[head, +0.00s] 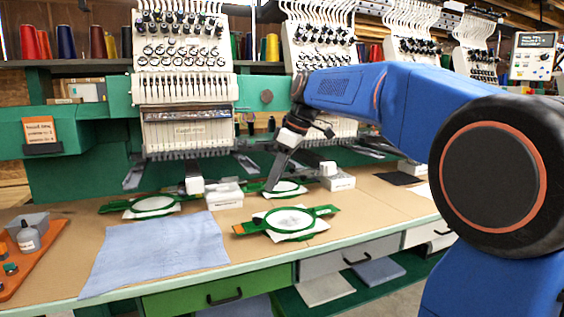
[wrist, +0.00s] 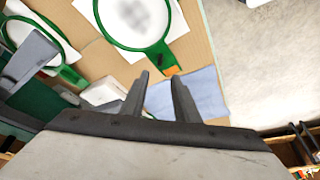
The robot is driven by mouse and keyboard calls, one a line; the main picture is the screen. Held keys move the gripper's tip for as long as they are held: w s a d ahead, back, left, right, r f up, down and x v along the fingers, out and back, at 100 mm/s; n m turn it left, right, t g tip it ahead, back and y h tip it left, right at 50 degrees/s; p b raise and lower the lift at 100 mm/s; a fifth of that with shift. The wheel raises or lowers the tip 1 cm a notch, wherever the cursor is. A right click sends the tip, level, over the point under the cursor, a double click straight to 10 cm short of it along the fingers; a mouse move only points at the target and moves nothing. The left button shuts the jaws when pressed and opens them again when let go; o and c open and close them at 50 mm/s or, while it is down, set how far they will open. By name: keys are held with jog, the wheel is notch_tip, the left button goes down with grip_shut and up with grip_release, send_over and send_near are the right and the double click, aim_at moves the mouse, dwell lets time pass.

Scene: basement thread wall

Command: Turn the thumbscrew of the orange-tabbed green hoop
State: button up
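The orange-tabbed green hoop (head: 311,233) lies flat at the front middle of the tan table, with white cloth stretched in it. Its orange tab (head: 239,229) is at its left end. In the wrist view the hoop (wrist: 160,46) is at the top, with the orange tab (wrist: 172,71) just beyond my fingers. The thumbscrew is too small to make out. My gripper (head: 271,187) hangs above the table behind this hoop, its fingers in front of another green hoop.
Another green hoop (head: 119,207) lies at the left, and one (head: 250,186) behind my gripper. White boxes (head: 226,197) and (head: 339,181) stand near the machine arms. A blue cloth (head: 155,250) covers the table's front left. An orange tray (head: 40,262) holds a bottle. Embroidery machines (head: 187,130) line the back.

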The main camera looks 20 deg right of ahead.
jog(key=shift+v, duration=2.75)
jog(key=s+f+m+t+h, duration=0.2)
jog(key=s+f+m, duration=0.8)
jog(key=s+f, duration=1.9)
jog(key=shift+s+d+m+h, duration=0.2)
jog(key=shift+s+m+h, duration=0.15)
jog(key=shift+h, duration=0.45)
